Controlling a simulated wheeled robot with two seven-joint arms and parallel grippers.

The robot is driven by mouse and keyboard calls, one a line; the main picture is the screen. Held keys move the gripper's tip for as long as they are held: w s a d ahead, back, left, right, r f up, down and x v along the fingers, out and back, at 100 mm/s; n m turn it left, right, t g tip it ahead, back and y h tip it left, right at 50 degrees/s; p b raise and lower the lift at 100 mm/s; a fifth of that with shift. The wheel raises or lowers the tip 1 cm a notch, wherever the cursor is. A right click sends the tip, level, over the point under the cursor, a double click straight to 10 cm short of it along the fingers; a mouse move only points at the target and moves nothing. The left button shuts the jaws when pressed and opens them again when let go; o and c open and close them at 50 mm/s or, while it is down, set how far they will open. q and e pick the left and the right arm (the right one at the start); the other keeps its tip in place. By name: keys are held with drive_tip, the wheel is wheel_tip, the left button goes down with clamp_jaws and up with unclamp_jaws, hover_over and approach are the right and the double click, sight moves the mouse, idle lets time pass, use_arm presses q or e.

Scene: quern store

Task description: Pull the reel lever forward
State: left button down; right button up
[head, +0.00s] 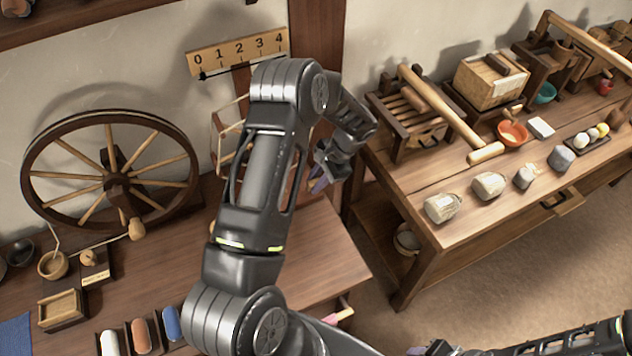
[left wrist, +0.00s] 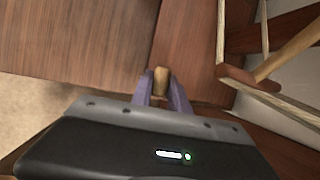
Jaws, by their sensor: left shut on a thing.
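The reel (head: 228,140), a light wooden frame, stands at the back of the left table, largely hidden behind my left arm. Its bars also show at the right of the left wrist view (left wrist: 262,85). My left gripper (head: 320,180) is at the table's right side, just right of the reel. In the left wrist view its purple fingers are shut on a small wooden knob, seemingly the end of the reel lever (left wrist: 161,79). The rest of the lever is hidden. My right gripper (head: 440,348) is cut off at the bottom edge, and its jaws cannot be made out.
A numbered scale board (head: 238,52) with a pointer hangs above the reel. A large spoked wheel (head: 112,175) stands at left. Spools (head: 141,335) lie at the near edge. A second table (head: 420,185) at right holds presses and wrapped lumps. Floor shows between the tables.

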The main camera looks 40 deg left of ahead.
use_arm(q)
drive_tip(key=shift+s+d+f, duration=0.2)
drive_tip(key=shift+d+f, duration=0.05)
drive_tip(key=shift+d, duration=0.15)
idle(1.0)
drive_tip(key=c, duration=1.6)
unclamp_jaws()
drive_tip(key=o, duration=0.4)
drive_tip(key=shift+w+a+r, duration=0.1)
drive_tip(key=shift+a, duration=0.1)
drive_tip(key=shift+r, duration=0.15)
drive_tip(key=shift+w+r, duration=0.25)
drive_tip(key=shift+r, duration=0.25)
drive_tip(key=b+v, duration=0.1)
drive_tip(key=v, duration=0.5)
drive_tip(key=shift+d+r+b, duration=0.25)
drive_tip(key=shift+d+b, duration=0.1)
